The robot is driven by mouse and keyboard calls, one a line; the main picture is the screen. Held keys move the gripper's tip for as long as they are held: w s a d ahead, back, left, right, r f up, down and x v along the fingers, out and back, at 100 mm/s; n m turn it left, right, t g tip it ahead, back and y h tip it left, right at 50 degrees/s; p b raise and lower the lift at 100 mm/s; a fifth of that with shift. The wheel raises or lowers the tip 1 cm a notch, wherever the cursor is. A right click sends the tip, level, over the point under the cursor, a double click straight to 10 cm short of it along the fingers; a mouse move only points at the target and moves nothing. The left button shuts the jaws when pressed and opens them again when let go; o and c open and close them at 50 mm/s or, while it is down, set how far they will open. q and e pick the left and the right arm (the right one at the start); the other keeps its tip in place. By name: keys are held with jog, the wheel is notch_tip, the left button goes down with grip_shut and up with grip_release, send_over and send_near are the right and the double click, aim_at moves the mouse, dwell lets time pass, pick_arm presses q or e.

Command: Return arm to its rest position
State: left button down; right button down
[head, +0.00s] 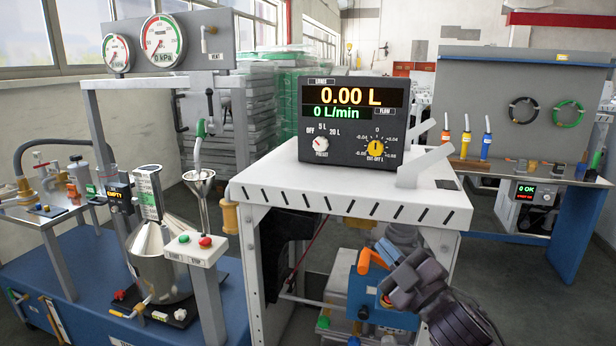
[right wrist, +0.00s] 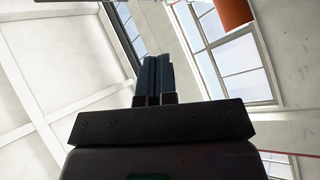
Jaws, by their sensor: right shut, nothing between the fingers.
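My right gripper (head: 377,254) is in the lower right of the head view, in front of the white dispenser frame (head: 340,190). In the head view its tip overlaps an orange handle (head: 363,262); I cannot tell whether they touch. In the right wrist view the two dark fingers (right wrist: 153,78) are together with nothing between them, and they point up toward the wall and windows. An orange part (right wrist: 234,12) shows at the top of that view. My left gripper is not in view.
A dispenser display (head: 352,120) reading 0.00 L stands on the white frame. At left, a blue bench (head: 80,275) carries a metal vessel (head: 160,265), a funnel (head: 199,180) and gauges (head: 162,40). At right stands a blue bench (head: 565,225) with colored nozzles. Grey floor shows between.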

jog(key=s+d+f+m+g+h, duration=0.1)
jog(key=s+d+f+m+h, duration=0.2)
jog(key=f, duration=0.4)
jog(key=s+d+f+m+g+h, duration=0.1)
jog(key=s+d+f+m+h, duration=0.1)
jog(key=f+m, duration=0.35)
jog(key=s+d+f+m+g+h, duration=0.1)
jog(key=s+d+f+m+h, duration=0.15)
jog(key=f, duration=0.65)
jog(key=s+d+f+m+g+h, duration=0.2)
jog(key=s+d+f, duration=0.1)
jog(key=s+f, duration=0.5)
jog(key=s+d+f+m+g+h, duration=0.2)
jog(key=s+f, duration=0.6)
jog(key=s, duration=0.4)
jog(key=shift+s+d+f, duration=0.2)
jog(key=shift+s+d, duration=0.2)
jog(key=shift+d, duration=0.1)
